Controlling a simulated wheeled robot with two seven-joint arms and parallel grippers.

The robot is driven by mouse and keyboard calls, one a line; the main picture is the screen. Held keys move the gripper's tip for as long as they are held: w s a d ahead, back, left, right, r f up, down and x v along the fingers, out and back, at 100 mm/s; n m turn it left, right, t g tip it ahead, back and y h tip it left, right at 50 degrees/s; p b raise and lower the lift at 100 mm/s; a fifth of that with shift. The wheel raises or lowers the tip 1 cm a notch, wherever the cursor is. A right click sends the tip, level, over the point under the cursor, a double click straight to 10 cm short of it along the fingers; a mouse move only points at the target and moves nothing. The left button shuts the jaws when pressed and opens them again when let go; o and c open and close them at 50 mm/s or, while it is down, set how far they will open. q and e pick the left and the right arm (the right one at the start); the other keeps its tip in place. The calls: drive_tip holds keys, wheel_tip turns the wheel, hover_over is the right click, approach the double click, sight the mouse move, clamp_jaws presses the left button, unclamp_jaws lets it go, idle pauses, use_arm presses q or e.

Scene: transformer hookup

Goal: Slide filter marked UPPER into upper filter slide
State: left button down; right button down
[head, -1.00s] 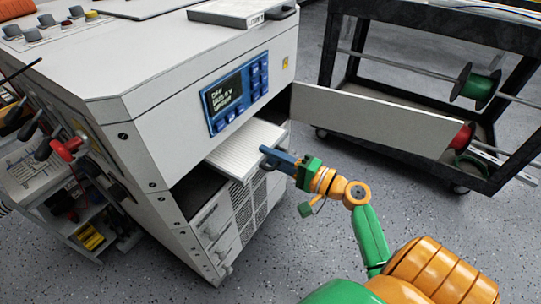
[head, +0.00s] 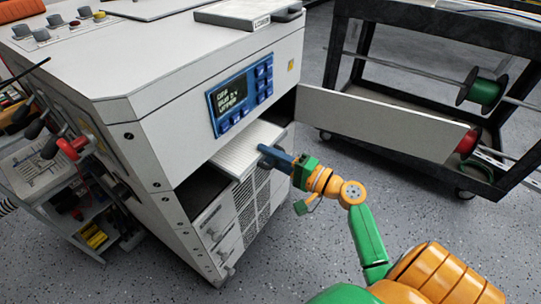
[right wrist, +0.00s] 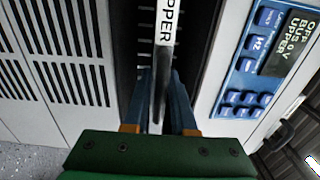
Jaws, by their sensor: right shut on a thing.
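The filter is a white ribbed panel (head: 246,150) lying flat, partly inside the opening under the blue display on the cabinet's front. Its outer part sticks out of the opening. The filter's inner end is hidden inside the cabinet. My left gripper is not in view.
An open white flap (head: 385,124) stands out to the right of the opening. Another flat grey unit (head: 245,14) with a label lies on the cabinet top. The blue display panel (head: 240,95) is just above the filter. A dark cart (head: 400,30) stands behind.

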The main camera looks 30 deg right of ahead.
sight(249, 147)
drive_tip(key=shift+b+x, duration=0.3)
drive_tip(key=shift+x, duration=2.6)
drive_tip(key=shift+b+x, duration=0.65)
drive_tip(key=shift+x, duration=1.75)
drive_tip(key=c, duration=0.7)
unclamp_jaws()
drive_tip(key=shift+o, duration=0.2)
drive_tip(key=shift+p+v, duration=0.4)
drive_tip(key=shift+v, duration=2.1)
